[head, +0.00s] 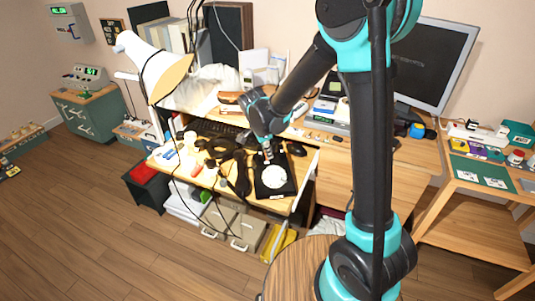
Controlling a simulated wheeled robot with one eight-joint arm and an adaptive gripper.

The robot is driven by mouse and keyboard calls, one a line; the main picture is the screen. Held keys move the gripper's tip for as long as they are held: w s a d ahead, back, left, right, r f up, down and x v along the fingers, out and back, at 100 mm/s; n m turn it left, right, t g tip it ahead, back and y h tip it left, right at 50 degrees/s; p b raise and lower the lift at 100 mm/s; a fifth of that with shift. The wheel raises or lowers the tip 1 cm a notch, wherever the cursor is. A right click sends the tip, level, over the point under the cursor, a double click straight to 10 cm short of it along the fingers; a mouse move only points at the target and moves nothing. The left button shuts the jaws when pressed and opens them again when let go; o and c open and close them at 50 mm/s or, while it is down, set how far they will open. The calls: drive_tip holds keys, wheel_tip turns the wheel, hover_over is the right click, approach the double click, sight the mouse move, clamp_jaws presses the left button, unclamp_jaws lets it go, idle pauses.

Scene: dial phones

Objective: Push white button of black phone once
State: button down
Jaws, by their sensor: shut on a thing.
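The black phone (287,187) lies on the desk with a round white dial on its face, seen in the head view. My gripper (268,157) points down at the phone's far edge, just beyond the dial. Its fingers look closed together, and what is between them is too small to make out. I cannot tell whether the fingertips touch the phone. The white button cannot be made out; the gripper covers part of the phone's far side.
A desk lamp (150,58) leans over the desk's left side. Dark coiled items (225,155) and small clutter lie left of the phone. A dark mouse (297,149) is behind it, right. A keyboard (212,128) is at the back. A monitor (437,62) stands right.

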drive_tip(key=shift+s+d+r, duration=0.1)
drive_tip(key=shift+s+r, duration=0.25)
drive_tip(key=shift+r, duration=0.45)
drive_tip(key=shift+s+d+r, duration=0.1)
drive_tip(key=shift+s+r, duration=0.2)
drive_tip(key=shift+r, duration=0.45)
drive_tip(key=shift+s+r, duration=0.35)
drive_tip(key=shift+r, duration=0.45)
